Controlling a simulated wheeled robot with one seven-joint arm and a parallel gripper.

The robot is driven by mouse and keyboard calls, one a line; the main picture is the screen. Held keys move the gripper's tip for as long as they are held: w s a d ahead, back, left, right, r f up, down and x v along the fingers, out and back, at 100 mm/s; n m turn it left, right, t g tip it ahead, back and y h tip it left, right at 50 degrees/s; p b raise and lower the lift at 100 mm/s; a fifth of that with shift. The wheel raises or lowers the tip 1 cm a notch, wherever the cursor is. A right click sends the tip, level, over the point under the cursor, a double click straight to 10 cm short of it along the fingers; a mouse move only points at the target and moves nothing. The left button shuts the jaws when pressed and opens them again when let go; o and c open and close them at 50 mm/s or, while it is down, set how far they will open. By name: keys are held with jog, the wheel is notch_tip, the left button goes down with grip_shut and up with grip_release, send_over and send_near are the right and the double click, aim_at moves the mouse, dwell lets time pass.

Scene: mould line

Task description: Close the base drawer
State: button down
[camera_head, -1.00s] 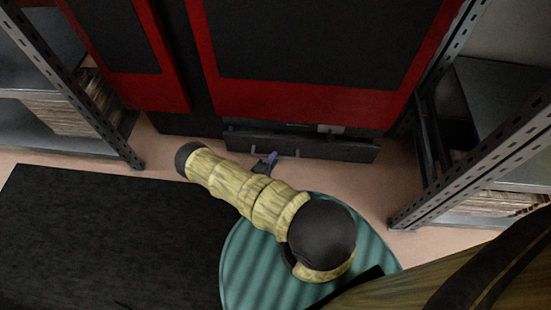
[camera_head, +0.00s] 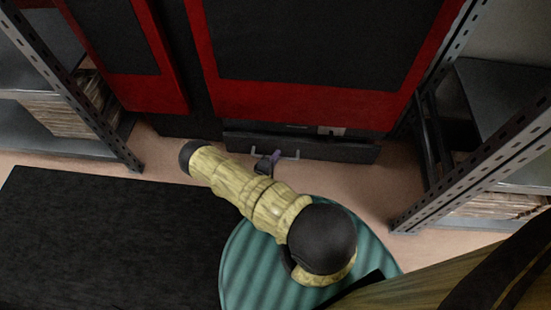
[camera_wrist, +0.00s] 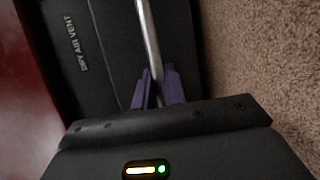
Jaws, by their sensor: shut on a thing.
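The base drawer (camera_head: 345,151) is a low dark drawer under the red machine in the head view. It stands a little out, with a narrow strip of its inside visible behind the front. Its metal handle shows in the wrist view (camera_wrist: 148,35) as a silver bar, and one end shows in the head view (camera_head: 297,154). My gripper (camera_wrist: 158,88) has purple fingers shut on the handle, one on each side of the bar. In the head view, my gripper (camera_head: 276,157) is at the drawer front, partly hidden by my arm.
The red machine (camera_head: 300,104) rises above the drawer. Metal shelf racks stand at left (camera_head: 100,130) and right (camera_head: 470,155). A black mat (camera_head: 100,240) lies on the floor at lower left. A strip of bare floor lies before the drawer.

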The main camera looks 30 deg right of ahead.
aim_at(276, 149)
jog(key=w+d, duration=0.1)
jog(key=w+d+b, duration=0.1)
jog(key=w, duration=0.1)
jog(key=shift+w+f, duration=0.1)
jog(key=shift+w, duration=0.05)
jog(key=shift+w+d, duration=0.1)
jog(key=shift+w, duration=0.05)
jog(key=c, duration=1.5)
grip_release()
jog(key=shift+o, duration=0.2)
jog(key=p+v, duration=0.6)
jog(key=v, duration=1.1)
jog(key=shift+s, duration=0.25)
